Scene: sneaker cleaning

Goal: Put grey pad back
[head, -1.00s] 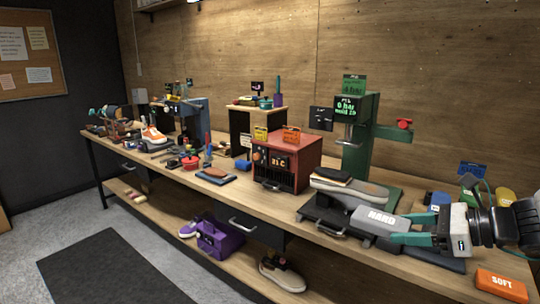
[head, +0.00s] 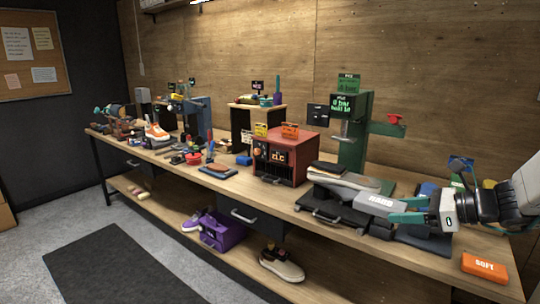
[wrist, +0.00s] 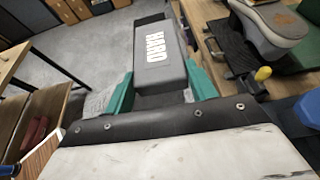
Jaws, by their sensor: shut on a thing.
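The grey pad, marked HARD, (head: 376,203) is held between the teal fingers of my gripper (head: 408,210), above the right part of the bench. In the wrist view the grey pad (wrist: 158,55) sits between both fingers (wrist: 158,92), its lettering facing the camera. An orange pad marked SOFT (head: 484,267) lies on the bench's front right corner. A dark flat piece (head: 425,240) lies on the bench below my gripper; I cannot tell what it is.
A red box oven (head: 285,157) stands farther left. Blue and yellow items crowd behind my gripper.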

